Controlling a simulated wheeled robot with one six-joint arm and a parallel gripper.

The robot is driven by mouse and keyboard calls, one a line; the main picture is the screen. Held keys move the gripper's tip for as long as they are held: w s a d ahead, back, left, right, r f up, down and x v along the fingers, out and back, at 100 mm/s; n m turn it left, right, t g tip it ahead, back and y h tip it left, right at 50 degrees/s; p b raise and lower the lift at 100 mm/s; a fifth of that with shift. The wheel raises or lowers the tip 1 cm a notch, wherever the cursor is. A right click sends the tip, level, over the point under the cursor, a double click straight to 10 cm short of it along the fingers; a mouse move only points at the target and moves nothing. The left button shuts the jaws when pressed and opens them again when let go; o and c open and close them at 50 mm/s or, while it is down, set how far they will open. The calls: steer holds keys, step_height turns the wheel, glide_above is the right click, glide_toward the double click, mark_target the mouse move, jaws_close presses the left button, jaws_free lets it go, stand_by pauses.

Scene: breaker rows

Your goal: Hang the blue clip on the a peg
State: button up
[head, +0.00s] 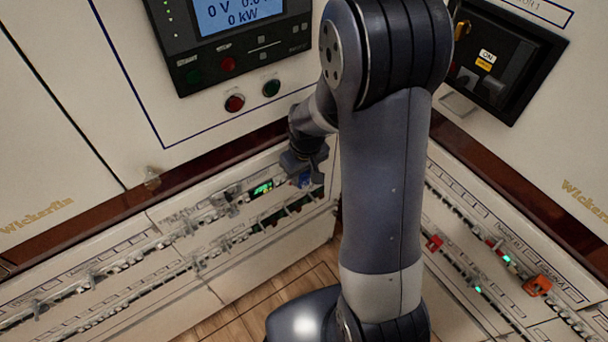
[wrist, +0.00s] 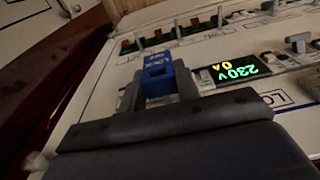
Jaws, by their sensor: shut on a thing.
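The blue clip (wrist: 158,76) is a small lock-out piece with pale lettering on its face, held between the two fingers of my gripper (wrist: 158,90) in the wrist view. In the head view the blue clip (head: 304,180) shows as a small blue patch below my gripper (head: 303,162), close to the left breaker panel. Several short pegs (wrist: 177,31) stand in a row beyond the clip in the wrist view. The clip appears apart from them. I cannot read which peg is marked a.
A lit 230V display (wrist: 240,70) sits right of the clip among breaker switches; it also shows in the head view (head: 262,188). A brown ledge (head: 95,225) runs above the left panel. The right panel carries red (head: 434,243) and orange (head: 537,286) pieces.

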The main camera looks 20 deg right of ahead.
steer(key=shift+w+a, duration=0.15)
steer(key=shift+w, duration=0.3)
steer(key=o, duration=1.1)
steer(key=shift+c, duration=0.2)
step_height(320, 180, up, 11)
steer(key=s+p, duration=0.1)
steer(key=shift+s+d+f, duration=0.15)
steer(key=shift+d, duration=0.05)
